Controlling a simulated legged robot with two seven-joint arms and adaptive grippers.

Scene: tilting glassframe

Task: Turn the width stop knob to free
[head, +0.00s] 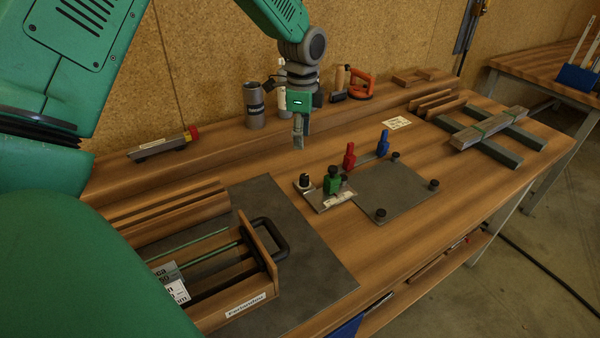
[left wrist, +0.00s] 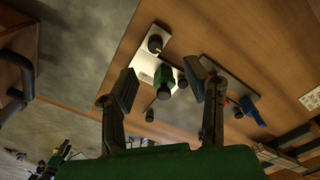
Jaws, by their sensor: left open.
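A small metal plate (head: 325,196) on the bench carries a black knob (head: 305,181) with a pale base and a green handled part (head: 332,182). Which of these is the width stop knob I cannot tell; any marking is too small to read. My left gripper (head: 298,143) is open and empty, pointing down above the bench near the plate. In the left wrist view the green part (left wrist: 164,77) appears between the open fingers (left wrist: 163,92), with the black knob (left wrist: 155,43) farther out. No contact shows. My right gripper is out of view.
Red (head: 349,156) and blue (head: 383,144) handled parts stand beside a grey plate (head: 394,187) with black corner knobs. A wooden box with a black handle (head: 270,238) is at front left. A grey cup (head: 255,106) and tools stand behind. Metal bars (head: 490,130) lie at right.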

